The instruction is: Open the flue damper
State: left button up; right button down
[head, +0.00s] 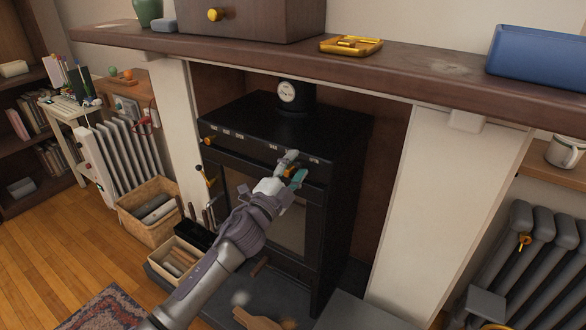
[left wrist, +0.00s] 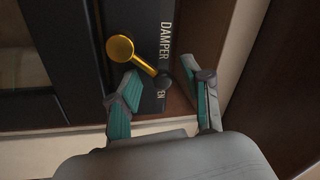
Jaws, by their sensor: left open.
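The black stove (head: 262,125) stands in the fireplace recess. My left gripper (head: 294,170) is open at the stove's upper front right. My right gripper is not in view.
A wooden mantel (head: 390,75) overhangs the stove, with a gold tray (head: 351,45) and a blue box (head: 535,56) on it. A basket (head: 150,210) and a log box (head: 177,262) stand at the left. The recess wall is close on the right.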

pick_arm(q)
jog(key=v, duration=1.2)
